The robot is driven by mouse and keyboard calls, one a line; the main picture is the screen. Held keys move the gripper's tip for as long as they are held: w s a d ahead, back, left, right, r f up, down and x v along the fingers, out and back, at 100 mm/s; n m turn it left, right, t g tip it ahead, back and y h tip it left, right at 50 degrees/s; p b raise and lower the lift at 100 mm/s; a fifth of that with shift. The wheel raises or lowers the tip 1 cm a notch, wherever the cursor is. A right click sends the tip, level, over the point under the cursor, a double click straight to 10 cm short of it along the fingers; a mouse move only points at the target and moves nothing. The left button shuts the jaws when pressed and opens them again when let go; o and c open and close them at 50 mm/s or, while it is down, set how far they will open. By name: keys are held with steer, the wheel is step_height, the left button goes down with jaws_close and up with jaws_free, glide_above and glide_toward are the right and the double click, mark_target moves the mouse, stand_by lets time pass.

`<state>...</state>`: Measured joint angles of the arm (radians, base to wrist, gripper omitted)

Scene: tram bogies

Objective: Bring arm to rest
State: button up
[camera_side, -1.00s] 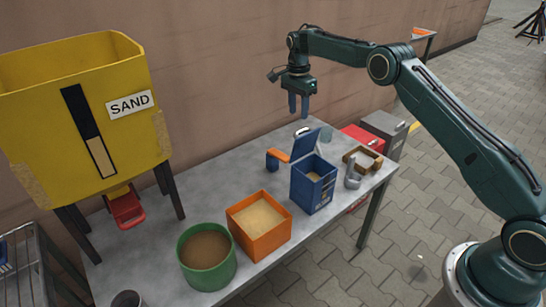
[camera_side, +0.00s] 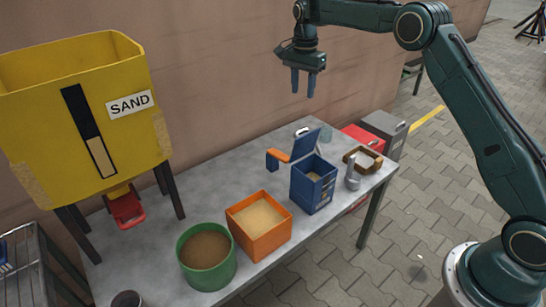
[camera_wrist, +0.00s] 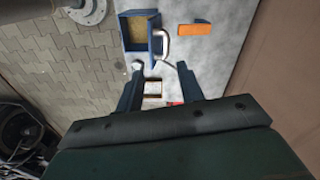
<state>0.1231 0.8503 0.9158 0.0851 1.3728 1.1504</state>
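My gripper (camera_side: 303,84) hangs in the air above the back of the table, near the wall, fingers pointing down. In the wrist view its two fingers (camera_wrist: 159,84) stand apart with nothing between them, so it is open and empty. Well below it, the blue box (camera_side: 313,184) stands on the table with its lid raised and sandy material inside. The box also shows in the wrist view (camera_wrist: 138,35). An orange-and-blue item (camera_side: 277,157) lies beside the box.
The grey table (camera_side: 235,161) carries an orange box (camera_side: 259,240) and a green tub (camera_side: 207,275), both with granular fill. A brown tray (camera_side: 365,160) lies at the right. A yellow SAND hopper (camera_side: 130,140) stands left. The air around my gripper is clear; the wall is close behind.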

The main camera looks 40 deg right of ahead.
steer(key=s+a+r+n+t, duration=0.1)
steer(key=s+a+r+n, duration=0.25)
steer(key=s+r, duration=0.55)
steer(key=s+a+r+n+t, duration=0.2)
steer(key=s+r+n, duration=0.3)
steer(key=s, duration=0.5)
steer(key=s+a+f+n+t, duration=0.1)
steer(key=s+f+n, duration=0.1)
steer(key=s, duration=0.9)
steer(key=s+a+f+n+t, duration=0.1)
steer(key=s+n, duration=0.4)
steer(key=s, duration=0.7)
steer(key=shift+s+a+f+t, duration=0.2)
steer(key=shift+a+f+t, duration=0.15)
steer(key=shift+f, duration=0.3)
